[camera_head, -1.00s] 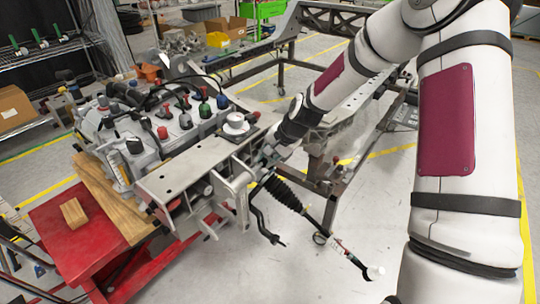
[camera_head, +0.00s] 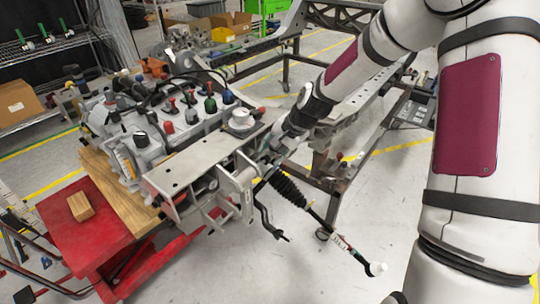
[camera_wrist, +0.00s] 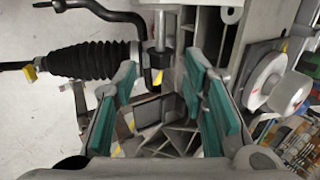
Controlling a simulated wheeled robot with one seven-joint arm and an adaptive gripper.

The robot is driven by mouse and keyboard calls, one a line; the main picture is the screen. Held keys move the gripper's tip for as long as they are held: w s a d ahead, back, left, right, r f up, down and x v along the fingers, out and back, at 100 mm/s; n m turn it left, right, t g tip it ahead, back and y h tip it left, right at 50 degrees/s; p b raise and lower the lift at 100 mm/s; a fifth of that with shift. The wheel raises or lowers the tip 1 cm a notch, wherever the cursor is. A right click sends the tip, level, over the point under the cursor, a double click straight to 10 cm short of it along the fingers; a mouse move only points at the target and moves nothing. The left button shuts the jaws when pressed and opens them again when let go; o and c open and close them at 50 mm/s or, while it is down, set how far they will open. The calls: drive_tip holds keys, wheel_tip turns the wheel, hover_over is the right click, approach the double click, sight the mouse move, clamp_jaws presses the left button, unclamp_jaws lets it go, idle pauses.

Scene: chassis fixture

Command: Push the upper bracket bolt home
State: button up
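The bracket (camera_head: 228,190) is a pale metal casting on the near right end of the chassis fixture, and my gripper (camera_head: 270,160) is beside its right side. In the wrist view, my gripper (camera_wrist: 160,105) is open, with teal pads on both fingers and nothing held between them. A silver bolt-like shaft with a flange (camera_wrist: 159,48) stands at the top centre, in line with the gap between the fingers. I cannot tell how far in it sits or whether it is the upper bolt. In the head view the bolt is too small or hidden by my arm.
A black ribbed boot (camera_head: 287,190) with a rod and a bent dark bar (camera_head: 265,218) hang beside the bracket. A white round part (camera_wrist: 268,78) is right of the fingers. A red lift table (camera_head: 75,235) stands at left. Clear floor lies at the bottom centre.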

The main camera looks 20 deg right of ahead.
drive_tip(key=v, duration=0.9)
drive_tip(key=shift+s+r, duration=0.1)
